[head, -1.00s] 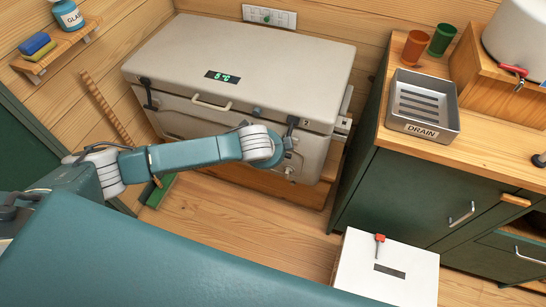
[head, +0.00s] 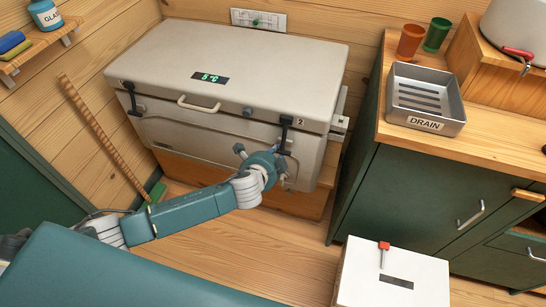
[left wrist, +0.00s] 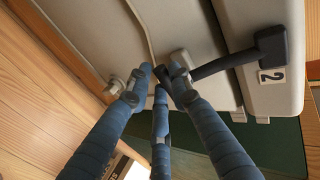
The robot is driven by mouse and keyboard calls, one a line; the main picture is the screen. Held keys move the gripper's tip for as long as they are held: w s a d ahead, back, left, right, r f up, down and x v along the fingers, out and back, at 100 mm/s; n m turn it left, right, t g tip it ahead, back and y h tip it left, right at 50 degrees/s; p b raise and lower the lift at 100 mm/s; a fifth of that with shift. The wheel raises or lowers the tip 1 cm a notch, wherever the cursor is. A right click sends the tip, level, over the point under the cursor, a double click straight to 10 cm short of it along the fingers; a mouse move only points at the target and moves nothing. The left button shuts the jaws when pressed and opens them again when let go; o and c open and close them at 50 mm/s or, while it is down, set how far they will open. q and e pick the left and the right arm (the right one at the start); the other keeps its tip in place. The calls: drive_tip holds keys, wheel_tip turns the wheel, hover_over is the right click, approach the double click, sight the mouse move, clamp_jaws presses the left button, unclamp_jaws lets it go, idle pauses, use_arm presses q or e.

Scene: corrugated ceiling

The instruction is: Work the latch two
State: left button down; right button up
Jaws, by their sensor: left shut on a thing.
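The grey cool box (head: 235,75) stands against the back wall with its lid down. Its black latch two (head: 285,128) is at the front right, beside a "2" label (head: 300,122). My left gripper (head: 278,158) is at the latch's lower end, in front of the box. In the left wrist view the latch (left wrist: 228,62) runs from the label side to my left gripper's blue fingers (left wrist: 162,80). The fingers are shut on its dark free end, and their tips partly hide it. My right gripper is not in view.
The other black latch (head: 131,98) is at the box's front left. A green cabinet (head: 400,200) stands close on the right, with a drain tray (head: 425,98) on top. A white box (head: 390,275) with a red-handled item is at the lower right. Floor shows between.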

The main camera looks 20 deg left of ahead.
use_arm(q)
drive_tip(key=shift+s+f, duration=0.1)
drive_tip(key=shift+f, duration=0.75)
drive_tip(key=c, duration=1.6)
unclamp_jaws()
drive_tip(key=shift+o, duration=0.3)
drive_tip(key=shift+w+r, duration=0.25)
drive_tip(key=shift+w, duration=0.05)
drive_tip(key=v, duration=1.2)
